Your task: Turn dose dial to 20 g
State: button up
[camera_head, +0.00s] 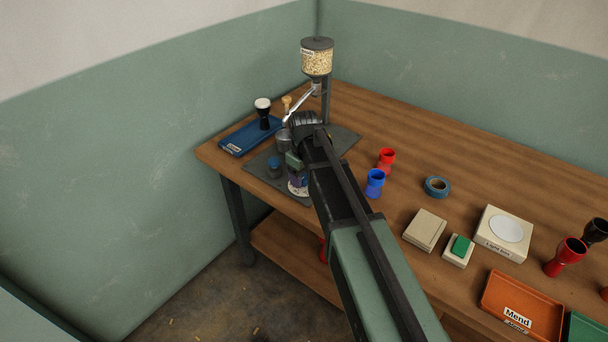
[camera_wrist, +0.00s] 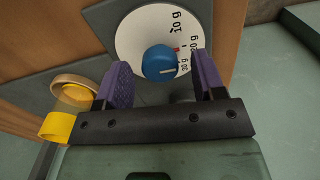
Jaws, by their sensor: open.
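The dose dial is a round white plate (camera_wrist: 135,38) with a blue knob (camera_wrist: 159,62) at its middle, in the wrist view. The printed marks include "10 g" at the top and "30 g" near the knob's right side; a mark between them is partly hidden by my right finger. A small red mark shows at the knob's upper right, and a pale line lies on the knob's face. My gripper (camera_wrist: 161,66) is open, with its purple fingers on either side of the knob and gaps showing. In the head view, my arm partly hides the white dial plate (camera_head: 298,189).
A grain hopper (camera_head: 317,62) on a post stands behind my gripper. A blue tray (camera_head: 236,142) with a black drum (camera_head: 263,112) lies to the left. Red (camera_head: 387,158) and blue (camera_head: 375,183) goblets stand right of my arm. A yellow cylinder (camera_wrist: 57,127) is left of my fingers.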

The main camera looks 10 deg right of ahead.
aim_at(304, 177)
notch_tip(304, 177, up, 10)
jog(key=p, duration=0.9)
jog(key=shift+r+p, duration=0.2)
jog(key=shift+p, duration=0.15)
jog(key=s+m, duration=0.6)
jog(key=s, duration=1.3)
jog(key=shift+s+m, duration=0.3)
jog(key=shift+s, duration=0.05)
